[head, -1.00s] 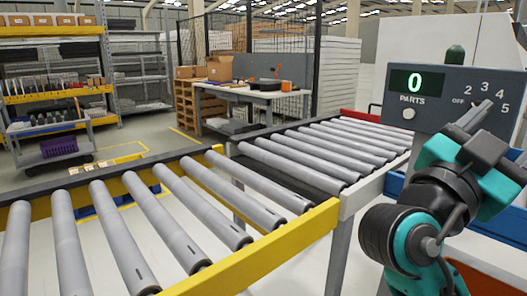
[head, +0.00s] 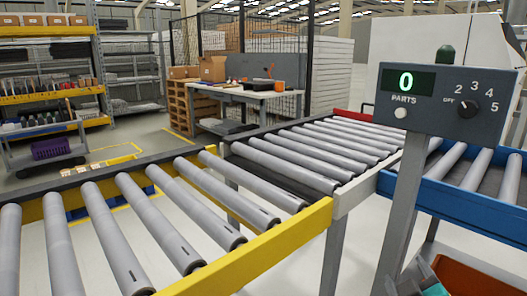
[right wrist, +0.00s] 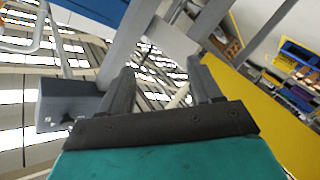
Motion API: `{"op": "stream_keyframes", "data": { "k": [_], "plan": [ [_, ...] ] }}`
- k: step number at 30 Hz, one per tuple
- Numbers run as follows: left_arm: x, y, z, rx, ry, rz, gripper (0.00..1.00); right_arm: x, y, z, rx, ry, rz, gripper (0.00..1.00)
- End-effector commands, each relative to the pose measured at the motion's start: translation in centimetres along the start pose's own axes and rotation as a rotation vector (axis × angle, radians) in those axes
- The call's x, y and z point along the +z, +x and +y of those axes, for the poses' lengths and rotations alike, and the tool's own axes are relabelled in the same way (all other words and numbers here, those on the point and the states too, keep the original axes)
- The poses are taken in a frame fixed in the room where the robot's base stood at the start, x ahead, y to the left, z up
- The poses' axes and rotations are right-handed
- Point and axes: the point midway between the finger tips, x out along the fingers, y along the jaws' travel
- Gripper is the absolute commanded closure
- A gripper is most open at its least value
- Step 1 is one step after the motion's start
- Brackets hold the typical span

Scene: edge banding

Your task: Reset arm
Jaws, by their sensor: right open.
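My right gripper shows at the bottom right of the head view as a teal and grey part (head: 425,278), low beside the grey post and mostly out of frame. In the right wrist view its two dark fingers (right wrist: 163,85) stand apart with nothing between them. The control panel (head: 440,125) stands at the right with a green display reading 0, a pale round button (head: 400,113) and a black dial (head: 468,109). The dial's setting is too small to read surely. My right gripper is well below the panel and apart from it. My left gripper is out of view.
A yellow-railed roller conveyor (head: 255,262) fills the front left and meets another roller conveyor (head: 310,150) behind. A blue-railed conveyor (head: 455,212) runs at the right, above an orange bin (head: 475,277). A workbench (head: 245,95) and shelving (head: 50,75) stand farther back.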

Motion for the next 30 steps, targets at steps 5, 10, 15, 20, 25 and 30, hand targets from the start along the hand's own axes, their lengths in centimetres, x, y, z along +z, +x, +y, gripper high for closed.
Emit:
{"op": "stream_keyframes", "data": {
  "k": [5,10,15,20,25,30],
  "plan": [
    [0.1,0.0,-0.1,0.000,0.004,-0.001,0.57,7.9,-4.2,-8.6,-0.354,-0.008,-0.093,0.36],
    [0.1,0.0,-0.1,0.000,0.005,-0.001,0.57,12.5,-8.9,-13.2,-0.568,0.050,-0.135,0.36],
    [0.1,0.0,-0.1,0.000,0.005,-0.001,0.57,14.7,-12.8,-15.9,-0.682,0.151,-0.156,0.36],
    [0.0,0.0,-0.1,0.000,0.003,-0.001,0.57,12.6,-13.2,-17.9,-0.660,0.293,-0.170,0.36],
    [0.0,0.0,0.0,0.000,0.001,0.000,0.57,10.3,-13.7,-19.7,-0.641,0.439,-0.186,0.36],
    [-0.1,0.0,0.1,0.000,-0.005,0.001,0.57,7.8,-14.1,-21.3,-0.620,0.585,-0.201,0.36]
  ]
}}
